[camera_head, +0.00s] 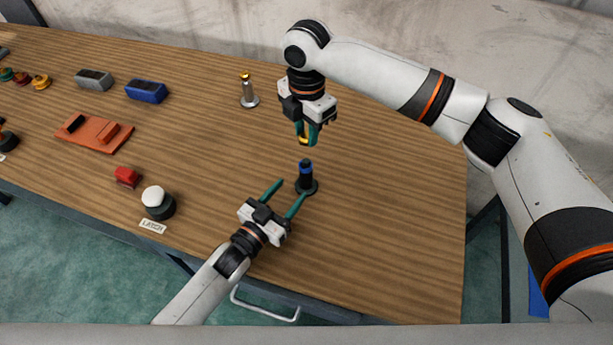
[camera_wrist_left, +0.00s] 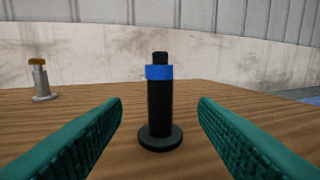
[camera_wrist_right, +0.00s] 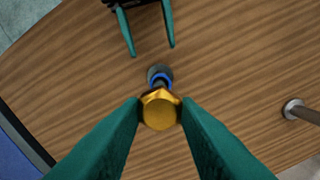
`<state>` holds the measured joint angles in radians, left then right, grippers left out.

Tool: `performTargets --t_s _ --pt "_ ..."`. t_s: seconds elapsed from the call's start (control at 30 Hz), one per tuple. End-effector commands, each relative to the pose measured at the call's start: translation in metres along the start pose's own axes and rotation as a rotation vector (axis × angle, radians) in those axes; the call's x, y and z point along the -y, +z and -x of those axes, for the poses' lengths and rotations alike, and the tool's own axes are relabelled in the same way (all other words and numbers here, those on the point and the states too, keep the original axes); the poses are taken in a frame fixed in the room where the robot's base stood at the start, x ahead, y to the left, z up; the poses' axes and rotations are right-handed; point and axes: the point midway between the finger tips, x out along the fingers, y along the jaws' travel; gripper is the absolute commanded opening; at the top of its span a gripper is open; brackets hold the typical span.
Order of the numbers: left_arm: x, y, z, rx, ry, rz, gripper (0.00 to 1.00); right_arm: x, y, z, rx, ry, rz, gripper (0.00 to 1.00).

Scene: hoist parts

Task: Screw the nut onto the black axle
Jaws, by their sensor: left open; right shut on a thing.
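The black axle (camera_head: 305,179) stands upright on the table on a round base, with a blue band near its top; it also shows in the left wrist view (camera_wrist_left: 159,105). My left gripper (camera_head: 287,189) is open, its fingers pointing at the axle from the front, one to either side in its wrist view, not touching it. My right gripper (camera_head: 307,141) is shut on the yellow nut (camera_wrist_right: 159,110) and holds it above the axle. In the right wrist view the nut partly hides the axle (camera_wrist_right: 160,76) beyond it.
A silver post with a yellow top (camera_head: 248,92) stands behind the axle. To the left are a blue block (camera_head: 147,92), a grey block (camera_head: 94,80), an orange plate (camera_head: 84,138), a red block (camera_head: 127,177) and a white-topped button (camera_head: 156,199). The table's right side is clear.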

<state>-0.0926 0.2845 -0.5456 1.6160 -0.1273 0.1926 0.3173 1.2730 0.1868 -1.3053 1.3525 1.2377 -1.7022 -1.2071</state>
Motion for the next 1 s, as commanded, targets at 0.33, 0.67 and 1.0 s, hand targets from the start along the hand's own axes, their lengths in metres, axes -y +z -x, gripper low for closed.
performTargets --t_s 0.33,0.67,1.0 --pt "0.000 0.000 -0.063 0.000 0.000 0.000 0.54 0.000 0.000 0.000 0.000 0.000 0.000 0.06" --pt "0.001 0.000 -0.082 -0.001 0.000 0.000 0.54 0.000 0.000 0.000 0.000 0.000 0.000 0.06" --pt "0.000 0.000 -0.082 -0.001 0.000 0.000 0.34 0.000 0.000 0.000 0.000 0.000 0.000 0.06"
